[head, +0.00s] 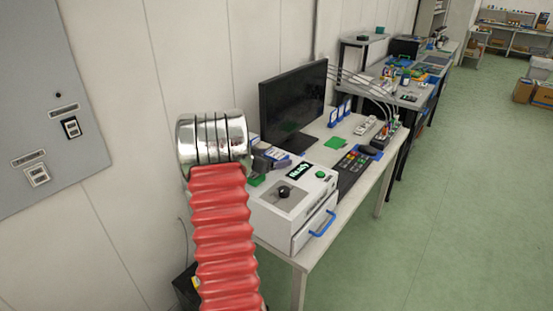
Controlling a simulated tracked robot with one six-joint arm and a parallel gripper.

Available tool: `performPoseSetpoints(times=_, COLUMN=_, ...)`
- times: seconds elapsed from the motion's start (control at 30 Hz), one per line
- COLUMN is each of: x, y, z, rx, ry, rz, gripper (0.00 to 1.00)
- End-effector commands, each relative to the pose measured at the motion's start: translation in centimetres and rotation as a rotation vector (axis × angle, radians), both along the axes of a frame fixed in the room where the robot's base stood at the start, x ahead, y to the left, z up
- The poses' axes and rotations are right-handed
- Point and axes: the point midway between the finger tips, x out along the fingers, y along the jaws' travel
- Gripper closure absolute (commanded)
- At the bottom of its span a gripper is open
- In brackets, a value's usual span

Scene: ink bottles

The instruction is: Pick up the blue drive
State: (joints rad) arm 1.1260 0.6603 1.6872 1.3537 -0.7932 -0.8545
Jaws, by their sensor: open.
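I cannot make out a blue drive for certain. Small blue items show on the near table (318,188): upright blue frames (340,112) beside the monitor, and a blue patch (376,154) by the dark mouse-like object. My red ribbed arm with its shiny metal collar rises at the left front and covers part of the table's left end. My gripper's fingers cannot be made out; no object is seen held.
A white box device (290,200) with a black knob, green button and blue handle stands at the table's near end. Behind it are a black monitor (293,103), a keypad (360,165) and a green square (335,143). Green floor (455,200) at right is clear.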

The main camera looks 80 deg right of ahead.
Motion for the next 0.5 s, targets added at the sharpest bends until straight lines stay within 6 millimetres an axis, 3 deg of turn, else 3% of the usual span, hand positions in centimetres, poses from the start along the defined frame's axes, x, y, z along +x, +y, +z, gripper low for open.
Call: performPoseSetpoints(times=0.5, x=-0.33, y=-0.79, z=-0.36, rx=0.000, ry=0.000, rz=0.001, gripper=0.12)
